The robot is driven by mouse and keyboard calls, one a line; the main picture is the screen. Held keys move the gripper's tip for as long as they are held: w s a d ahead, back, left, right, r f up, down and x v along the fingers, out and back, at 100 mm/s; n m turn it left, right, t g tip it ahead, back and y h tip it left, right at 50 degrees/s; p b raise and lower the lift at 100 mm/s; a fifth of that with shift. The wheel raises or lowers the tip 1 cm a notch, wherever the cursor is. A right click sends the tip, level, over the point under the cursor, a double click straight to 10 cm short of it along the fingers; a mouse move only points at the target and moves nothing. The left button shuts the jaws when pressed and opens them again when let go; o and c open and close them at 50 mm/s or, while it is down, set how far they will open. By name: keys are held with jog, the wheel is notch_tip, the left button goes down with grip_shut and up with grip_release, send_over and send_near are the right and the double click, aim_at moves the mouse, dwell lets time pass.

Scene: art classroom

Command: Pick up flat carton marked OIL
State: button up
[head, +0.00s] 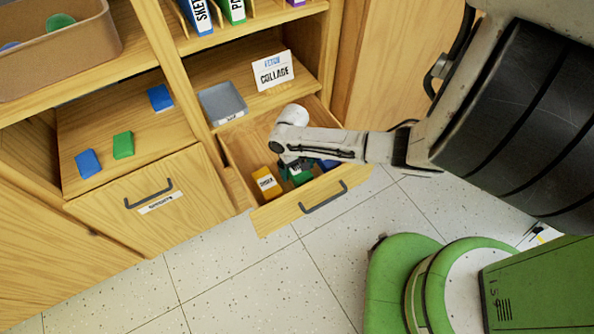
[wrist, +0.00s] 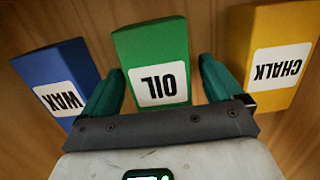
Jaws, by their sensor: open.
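The green flat carton marked OIL (wrist: 157,52) lies in the open drawer, its white label toward my wrist camera. My gripper (wrist: 157,85) is open, with one teal finger on each side of the carton's near end. Small gaps seem to show beside the fingers; contact cannot be told. In the head view my gripper (head: 292,171) reaches down into the drawer, and my arm hides most of the green carton there.
A blue WAX carton (wrist: 58,82) lies close on the left and a yellow CHALK carton (wrist: 273,58) on the right in the wrist view. The yellow carton (head: 267,182) also shows in the head view. The drawer front (head: 310,201) and side walls surround the gripper.

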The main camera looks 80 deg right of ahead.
jog(key=c, duration=1.1)
